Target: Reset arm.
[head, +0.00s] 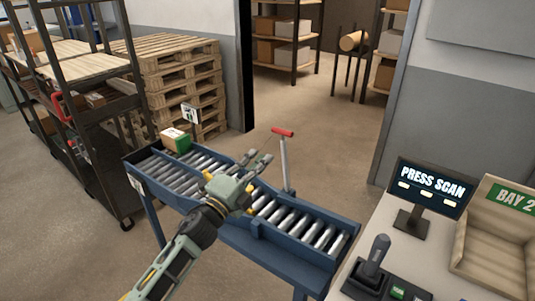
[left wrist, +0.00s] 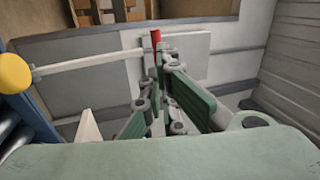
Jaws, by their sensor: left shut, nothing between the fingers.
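My left gripper (head: 264,150) reaches in from the lower left over the middle of the roller conveyor (head: 290,262). Its fingers are shut with nothing between them. They also show close together in the left wrist view (left wrist: 158,62). A grey lever post (head: 284,168) with a red handle (head: 283,132) stands at the conveyor, just right of the fingers in the head view. In the left wrist view, the red handle end (left wrist: 156,38) appears just beyond the fingertips; I cannot tell whether they touch. My right gripper is in neither view.
A small box (head: 176,141) with a green side sits at the conveyor's far left end. At right, a counter holds a "PRESS SCAN" screen (head: 432,186), a black joystick (head: 377,254) and a "BAY 2" bin (head: 490,248). Pallets (head: 180,75) and a shelf cart (head: 85,125) stand left.

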